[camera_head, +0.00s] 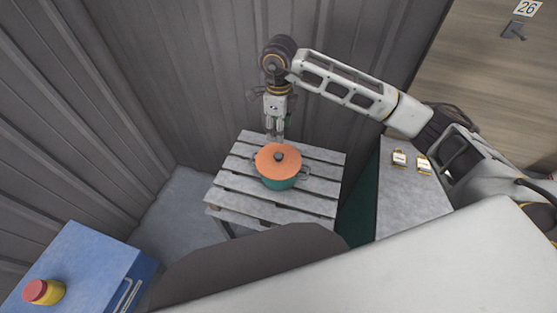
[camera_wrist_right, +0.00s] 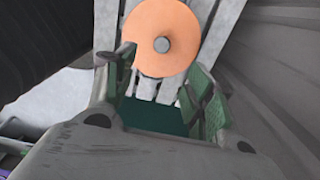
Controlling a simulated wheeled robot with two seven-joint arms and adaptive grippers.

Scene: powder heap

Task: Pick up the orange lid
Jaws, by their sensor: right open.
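The orange lid (camera_head: 272,163) with a dark round knob sits on a green pot (camera_head: 279,183) on a slatted grey table (camera_head: 318,188). My right gripper (camera_head: 275,138) points down just behind the pot in the head view, apart from the lid as far as I can tell. In the right wrist view the lid (camera_wrist_right: 148,28) and its knob show beyond the open fingers of my right gripper (camera_wrist_right: 168,95), with nothing between them. The pot's side is largely hidden under the lid in that view. My left gripper is not in view.
A grey surface (camera_head: 408,200) on the right holds two small pale items (camera_head: 399,159). A blue cabinet (camera_head: 85,258) with a red and yellow button (camera_head: 44,292) stands at lower left. Corrugated grey walls (camera_head: 190,80) close in behind the table.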

